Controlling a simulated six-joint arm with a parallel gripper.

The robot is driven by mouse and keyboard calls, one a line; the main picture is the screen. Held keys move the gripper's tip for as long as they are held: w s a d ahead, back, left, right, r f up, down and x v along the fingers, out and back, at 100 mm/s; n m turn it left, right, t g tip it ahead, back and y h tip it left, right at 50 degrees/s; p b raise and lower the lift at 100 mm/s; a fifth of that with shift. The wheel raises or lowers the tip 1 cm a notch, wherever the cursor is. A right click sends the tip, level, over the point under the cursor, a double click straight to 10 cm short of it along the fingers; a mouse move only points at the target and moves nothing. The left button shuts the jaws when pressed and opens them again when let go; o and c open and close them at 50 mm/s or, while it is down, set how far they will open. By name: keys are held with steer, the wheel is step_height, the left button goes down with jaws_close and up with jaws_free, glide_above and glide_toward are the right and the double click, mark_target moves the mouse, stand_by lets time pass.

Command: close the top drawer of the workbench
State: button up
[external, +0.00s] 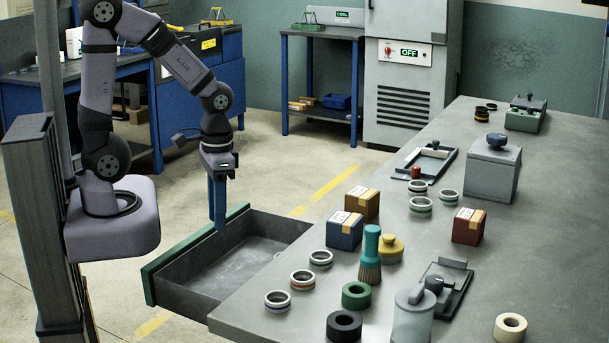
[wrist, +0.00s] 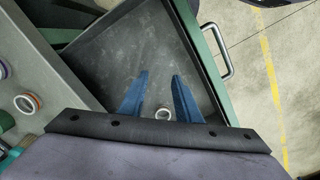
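The top drawer (external: 235,262) stands pulled out from the side of the workbench (external: 480,250), with a grey tray and a green front panel (external: 195,250). In the wrist view, the drawer floor (wrist: 120,60) lies beneath my gripper. The green front panel (wrist: 212,70) with its metal handle (wrist: 224,50) is to the right. My gripper (external: 221,226) points down at the drawer, near the front panel in the external view. In the wrist view, its two blue fingers (wrist: 159,76) are apart with nothing held. Contact with the drawer cannot be told.
Rings (external: 303,279), a blue box (external: 345,232) and a brush (external: 370,262) stand on the benchtop near the drawer. Open floor (wrist: 290,90) lies beyond the handle.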

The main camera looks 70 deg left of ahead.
steer(key=s+a+f+n+h, duration=0.1)
steer(key=a+f+n, duration=0.1)
steer(key=a, duration=0.5)
steer(key=s+a+f+n+g+h+b, duration=0.1)
steer(key=s+a+n+h, duration=0.15)
steer(key=a, duration=0.35)
steer(key=s+a+f+n+h, duration=0.1)
steer(key=a+f+n, duration=0.15)
steer(key=a, duration=0.45)
steer(key=shift+d+p+x, duration=0.15)
steer(key=shift+p+x, duration=0.1)
steer(key=shift+x, duration=1.6)
steer(key=shift+d+p+x, duration=0.15)
steer(key=shift+p+x, duration=0.1)
steer(key=shift+x, duration=1.55)
steer(key=shift+r, duration=0.1)
jaws_close()
